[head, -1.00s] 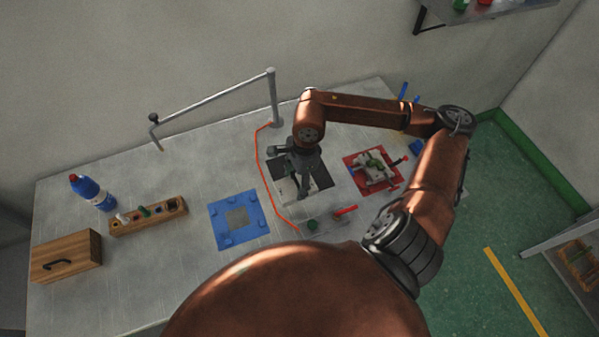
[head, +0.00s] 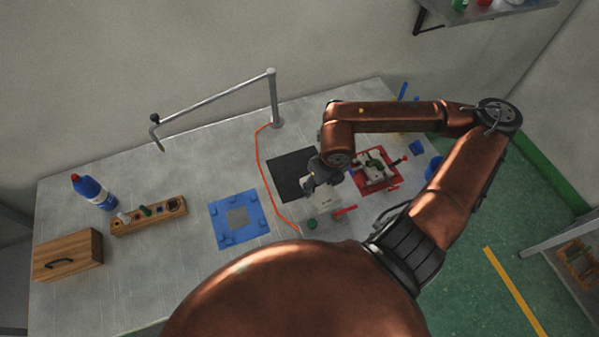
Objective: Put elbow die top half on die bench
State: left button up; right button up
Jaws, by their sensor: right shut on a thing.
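My right gripper (head: 318,185) is over the worktop, between a black square pad (head: 288,168) and a red-framed fixture (head: 383,188). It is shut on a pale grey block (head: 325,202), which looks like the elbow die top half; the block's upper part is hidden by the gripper. The block is at the pad's right front corner; I cannot tell whether it touches the surface. The red fixture holds pale and green parts. I cannot tell which marked area is the die bench. My left gripper is not in view.
A small green part (head: 312,224) and a red-handled tool (head: 345,211) lie in front. A bottle (head: 93,192), wooden rack (head: 150,215) and wooden box (head: 67,255) stand left. A metal rail (head: 215,105) rises behind.

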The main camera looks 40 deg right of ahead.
jog(key=shift+s+d+r+m, duration=0.1)
jog(key=shift+s+m, duration=0.1)
jog(key=shift+m, duration=0.4)
jog(key=shift+w+d, duration=0.1)
jog(key=shift+w, duration=0.05)
jog(key=w+d+f+p, duration=0.1)
jog(key=w+d+f, duration=0.2)
jog(key=w, duration=0.4)
jog(key=p, duration=0.1)
send_near(299, 173)
jog(key=shift+s+d+f, duration=0.15)
jog(key=shift+s+d, duration=0.4)
jog(key=shift+d, duration=0.05)
jog(key=shift+s+d+f, duration=0.2)
jog(key=shift+s+d, duration=0.35)
jog(key=shift+d, duration=0.05)
jog(key=shift+w+f, duration=0.1)
jog(key=shift+f, duration=0.2)
notch_tip(299, 173, down, 3)
jog(key=shift+d+r+p, duration=0.1)
jog(key=shift+r+p, duration=0.05)
jog(key=shift+p, duration=0.35)
